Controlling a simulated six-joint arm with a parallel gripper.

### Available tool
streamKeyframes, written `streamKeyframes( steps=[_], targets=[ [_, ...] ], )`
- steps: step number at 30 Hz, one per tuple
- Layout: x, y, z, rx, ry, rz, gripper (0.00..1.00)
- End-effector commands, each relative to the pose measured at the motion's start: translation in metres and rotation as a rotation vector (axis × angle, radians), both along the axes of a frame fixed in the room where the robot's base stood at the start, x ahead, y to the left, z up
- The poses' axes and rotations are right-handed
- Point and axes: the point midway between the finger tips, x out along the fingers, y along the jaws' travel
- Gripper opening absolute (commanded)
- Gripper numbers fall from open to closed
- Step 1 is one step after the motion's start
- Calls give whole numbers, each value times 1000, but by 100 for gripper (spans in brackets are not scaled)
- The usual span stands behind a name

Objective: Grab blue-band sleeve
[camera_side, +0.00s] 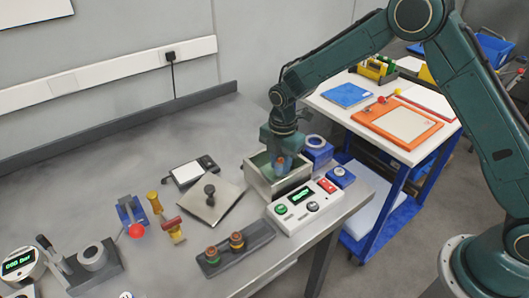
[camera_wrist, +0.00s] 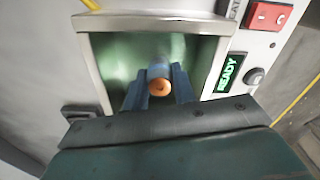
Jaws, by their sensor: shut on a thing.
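My gripper (camera_side: 281,171) points down into an open metal box with a green inside (camera_side: 249,178). In the wrist view my gripper's blue-grey fingers (camera_wrist: 159,92) are closed on a small round sleeve (camera_wrist: 159,88). The sleeve shows an orange end with a dark centre hole and a blue part behind it. The box's metal rim (camera_wrist: 150,22) surrounds the fingers, with room on both sides.
A white control panel (camera_side: 293,220) stands against the box's front. A blue block with a pale ring (camera_side: 317,146) is behind it. A dark rack (camera_side: 232,257) holds two banded pieces. A metal plate with a knob (camera_side: 204,208) lies left. Bare table extends at the back left.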

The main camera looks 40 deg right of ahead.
Motion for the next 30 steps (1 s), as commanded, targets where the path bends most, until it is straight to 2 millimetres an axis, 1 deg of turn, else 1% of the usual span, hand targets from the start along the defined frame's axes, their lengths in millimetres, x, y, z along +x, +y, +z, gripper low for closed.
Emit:
streamKeyframes(
  steps=[5,8,21,27,30],
  targets=[
    [1,0,25,1,-4,0,2],
    [1,0,44,1,-6,0,2],
    [1,0,138,0,-5,0,2],
    [1,0,168,0,-4,1,2],
    [1,0,178,0,-3,1,2]
  ],
)
